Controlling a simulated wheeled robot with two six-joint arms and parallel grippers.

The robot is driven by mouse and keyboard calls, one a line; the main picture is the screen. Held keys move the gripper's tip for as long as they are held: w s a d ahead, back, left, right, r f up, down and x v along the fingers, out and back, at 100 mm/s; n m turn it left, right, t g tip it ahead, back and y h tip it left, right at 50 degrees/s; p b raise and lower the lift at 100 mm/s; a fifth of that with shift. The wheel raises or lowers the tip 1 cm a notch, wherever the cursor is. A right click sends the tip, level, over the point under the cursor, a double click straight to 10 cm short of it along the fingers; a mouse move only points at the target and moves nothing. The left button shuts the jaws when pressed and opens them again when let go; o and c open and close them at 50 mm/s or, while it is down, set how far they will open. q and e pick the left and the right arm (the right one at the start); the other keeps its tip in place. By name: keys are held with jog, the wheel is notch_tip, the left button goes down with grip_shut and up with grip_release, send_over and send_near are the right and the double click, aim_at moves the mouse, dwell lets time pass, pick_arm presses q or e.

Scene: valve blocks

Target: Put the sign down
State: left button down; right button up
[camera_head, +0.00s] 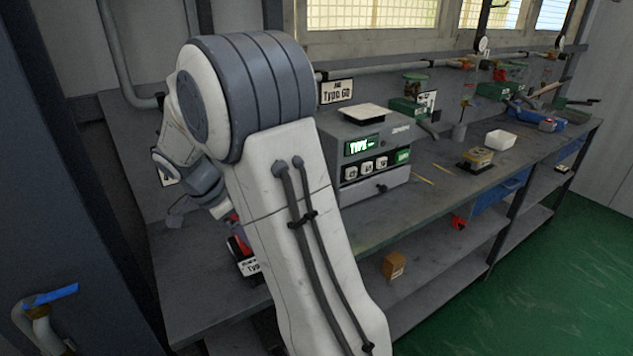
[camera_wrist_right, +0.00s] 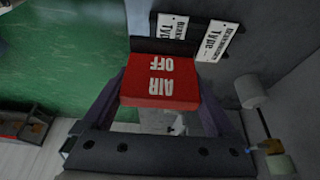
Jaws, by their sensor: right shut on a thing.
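A red sign reading "AIR OFF" (camera_wrist_right: 160,82) fills the middle of the right wrist view, its lettering upside down. My right gripper (camera_wrist_right: 163,100) is shut on it, with a finger at either side. In the head view my right arm reaches across the middle to the left end of the bench, and its large links hide much of that area. A small red part (camera_head: 238,246), which may be the sign, shows beyond the arm near a white "Typ" plate (camera_head: 250,267). My left gripper is not in view.
Two white type plates (camera_wrist_right: 218,42) lie close past the sign. A grey box with a lit TYPE display (camera_head: 365,145) stands on the bench (camera_head: 430,205) right of my arm. A white bowl (camera_head: 500,140) and valve parts are farther right. A brown box (camera_head: 395,265) sits below.

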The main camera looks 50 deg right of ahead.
jog(key=w+a+f+p, duration=0.1)
jog(key=w+a+f, duration=0.1)
jog(key=a, duration=0.1)
jog(key=w+a+f+p, duration=0.1)
jog(key=w+a+f, duration=0.1)
jog(key=a, duration=0.1)
jog(key=w+a+f+p, duration=0.1)
jog(key=w+a+f, duration=0.1)
jog(key=a, duration=0.1)
jog(key=shift+w+a+f, duration=0.2)
jog(key=shift+w+f, duration=0.15)
notch_tip(320, 180, down, 4)
jog(key=shift+a+r+p, duration=0.1)
jog(key=shift+p, duration=0.7)
jog(key=shift+f, duration=0.2)
jog(key=shift+f, duration=0.1)
jog(key=shift+f+b, duration=0.1)
jog(key=shift+b, duration=0.2)
jog(key=o, duration=1.1)
jog(key=shift+c, duration=0.2)
